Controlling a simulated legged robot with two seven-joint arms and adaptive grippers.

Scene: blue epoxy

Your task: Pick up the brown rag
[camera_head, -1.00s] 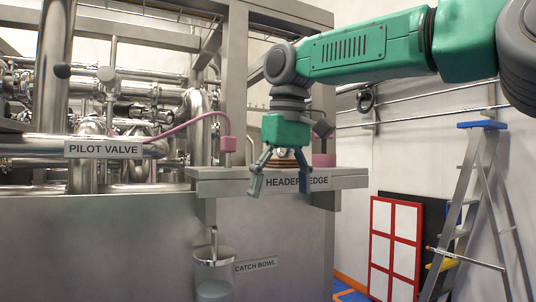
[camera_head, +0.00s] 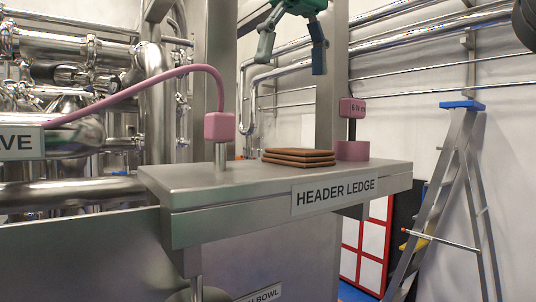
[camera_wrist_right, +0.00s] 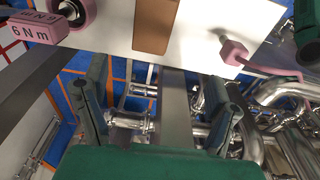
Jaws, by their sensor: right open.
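The brown rag (camera_head: 298,157) lies folded in a flat stack on the header ledge (camera_head: 215,178), near its right half. My right gripper (camera_head: 292,50) is at the top of the head view, open and empty, its fingers pointing down well above the rag and apart from it. In the right wrist view the open fingers (camera_wrist_right: 160,115) frame pipework and floor, and the rag (camera_wrist_right: 156,25) shows as a brown strip at the top edge, beyond the fingertips. My left gripper is not in view.
A pink block on a post (camera_head: 219,127) with a pink hose stands left of the rag. A pink cylinder (camera_head: 352,150) and a pink "6 N m" block (camera_head: 352,108) are to its right. A steel upright (camera_head: 331,80) rises behind. A stepladder (camera_head: 440,190) stands at right.

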